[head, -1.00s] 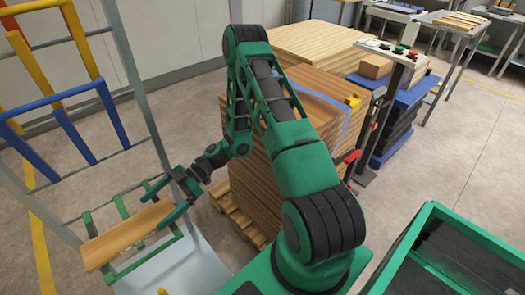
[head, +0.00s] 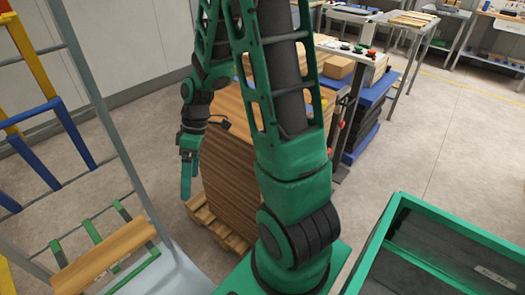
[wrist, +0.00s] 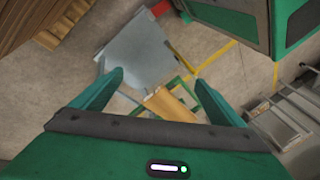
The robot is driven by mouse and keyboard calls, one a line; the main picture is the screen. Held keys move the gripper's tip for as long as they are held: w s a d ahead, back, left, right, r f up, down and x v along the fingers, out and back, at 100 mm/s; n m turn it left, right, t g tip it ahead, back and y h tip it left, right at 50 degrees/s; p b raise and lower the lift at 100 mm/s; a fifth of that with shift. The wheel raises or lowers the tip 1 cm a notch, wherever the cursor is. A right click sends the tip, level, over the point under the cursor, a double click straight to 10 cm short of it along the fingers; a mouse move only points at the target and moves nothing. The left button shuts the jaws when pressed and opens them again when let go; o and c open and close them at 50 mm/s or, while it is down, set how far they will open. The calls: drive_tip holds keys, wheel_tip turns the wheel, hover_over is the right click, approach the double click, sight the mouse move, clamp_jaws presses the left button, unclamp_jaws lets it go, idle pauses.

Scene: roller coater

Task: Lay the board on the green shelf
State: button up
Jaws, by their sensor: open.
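The light-brown wooden board (head: 105,255) lies across the green shelf (head: 90,231) at the lower left of the head view. The shelf's green bars stick out from under the board on both sides. My gripper (head: 187,185) hangs to the right of the shelf and above it, apart from the board, fingers pointing down. In the wrist view my gripper (wrist: 158,84) has its two green fingers wide apart with nothing held between them. The board (wrist: 170,108) shows there beyond the fingers, partly hidden by my gripper's body.
The grey rack carries blue bars (head: 70,130) and yellow bars (head: 30,62) above the green shelf. A pale plate (wrist: 137,52) lies beside the shelf. A wood stack on a pallet (head: 222,230) stands right of my gripper. A green-rimmed bin (head: 450,238) is at right.

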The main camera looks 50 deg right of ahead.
drive_tip(key=s+d+r+m+h, duration=0.1)
drive_tip(key=s+d+r+m, duration=0.2)
drive_tip(key=s+r+m, duration=0.1)
drive_tip(key=s+d+r+m+h, duration=0.1)
drive_tip(key=s+d+r+m, duration=0.3)
drive_tip(key=s, duration=0.5)
drive_tip(key=s+d+r+m+t+h, duration=0.1)
drive_tip(key=s+d+r+m+h, duration=0.1)
drive_tip(key=s+r+m, duration=0.3)
drive_tip(key=shift+s+d+r+m, duration=0.35)
drive_tip(key=shift+s+d+m, duration=0.4)
drive_tip(key=shift+s+m, duration=0.05)
